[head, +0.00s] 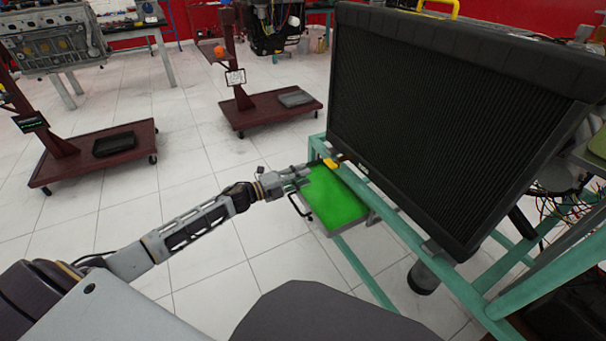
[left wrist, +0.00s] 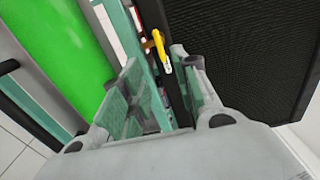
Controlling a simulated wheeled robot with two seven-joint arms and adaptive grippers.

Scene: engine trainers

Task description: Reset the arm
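My left arm reaches in from the left in the head view. Its gripper (head: 304,172) is over the edge of a bright green tray (head: 336,201) on the teal frame. In the left wrist view the two fingers (left wrist: 160,88) stand apart with a gap between them, and I see nothing held. A small yellow part (head: 331,163) on the frame is just beyond the fingertips; it also shows in the left wrist view (left wrist: 161,50). The green surface shows at the left of that view (left wrist: 65,50). My right gripper is not in view.
A large black radiator (head: 445,125) stands on the teal frame (head: 420,245) close to the right of my left gripper. Two dark red wheeled stands (head: 270,112) (head: 75,172) are on the tiled floor. An engine block (head: 52,45) is at the back left. Floor between is clear.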

